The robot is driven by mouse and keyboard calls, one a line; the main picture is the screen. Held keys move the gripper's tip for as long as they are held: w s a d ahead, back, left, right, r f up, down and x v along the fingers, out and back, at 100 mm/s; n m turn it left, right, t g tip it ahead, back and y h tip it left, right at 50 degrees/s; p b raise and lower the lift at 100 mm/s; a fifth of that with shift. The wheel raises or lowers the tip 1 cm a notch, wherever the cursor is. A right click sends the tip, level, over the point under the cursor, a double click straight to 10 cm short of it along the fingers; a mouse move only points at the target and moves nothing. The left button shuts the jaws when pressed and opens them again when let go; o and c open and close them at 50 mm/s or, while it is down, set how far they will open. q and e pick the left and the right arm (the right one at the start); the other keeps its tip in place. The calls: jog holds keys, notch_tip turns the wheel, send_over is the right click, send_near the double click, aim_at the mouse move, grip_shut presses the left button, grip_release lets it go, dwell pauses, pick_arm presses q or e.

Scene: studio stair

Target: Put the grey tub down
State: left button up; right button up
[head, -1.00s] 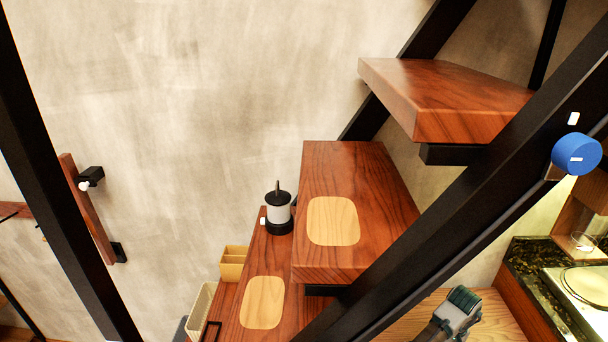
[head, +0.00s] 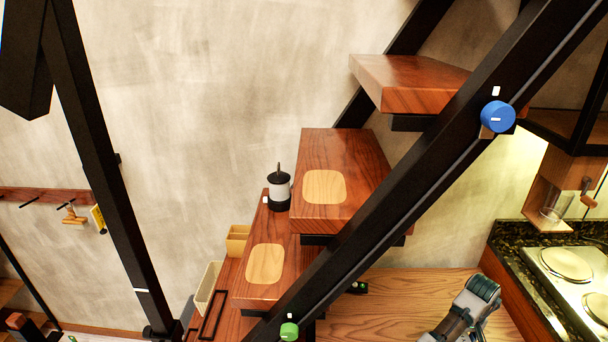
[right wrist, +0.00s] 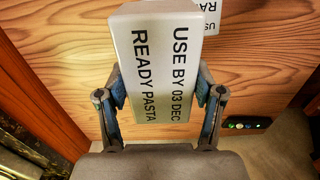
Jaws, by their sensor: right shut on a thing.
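The grey tub (right wrist: 160,60) fills the upper middle of the right wrist view, with black print reading "USE BY 03 DEC" and "READY PASTA". My right gripper (right wrist: 163,92) is shut on it, one blue finger on each side. Wood-grained surface lies behind it; I cannot tell whether the tub touches it. In the head view my right arm and gripper (head: 478,300) show at the lower right, by the wooden surface; I cannot make out the tub there. My left gripper is not in view.
A second pale labelled item (right wrist: 210,14) is partly hidden behind the tub. The wooden surface (head: 400,300) has bare room left of my gripper. A stove (head: 568,270) stands at right. The black stair beam (head: 400,185) slants across, carrying a blue knob (head: 498,116).

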jog(key=s+d+r+n, duration=0.15)
jog(key=d+r, duration=0.35)
jog(key=d, duration=0.5)
jog(key=s+d+r+n, duration=0.1)
jog(key=s+d+r, duration=0.1)
jog(key=d+r, duration=0.6)
jog(key=w+a+f+m, duration=0.2)
jog(key=w+a+f, duration=0.1)
jog(key=f, duration=0.5)
jog(key=w+a+f+m, duration=0.2)
jog(key=w+a+f, duration=0.2)
jog(key=f, duration=0.3)
jog(key=w+a+f+m, duration=0.2)
jog(key=w+a+m, duration=0.2)
jog(key=a, duration=0.7)
jog(key=a+r, duration=0.5)
jog(key=a, duration=0.4)
jog(key=a+r, duration=0.5)
jog(key=a, duration=0.4)
jog(key=s+a+f+n, duration=0.5)
jog(key=s+a+n, duration=0.2)
jog(key=s, duration=0.5)
jog(key=shift+s+a+f, duration=0.15)
jog(key=shift+s+a, duration=0.1)
jog(key=shift+a, duration=0.9)
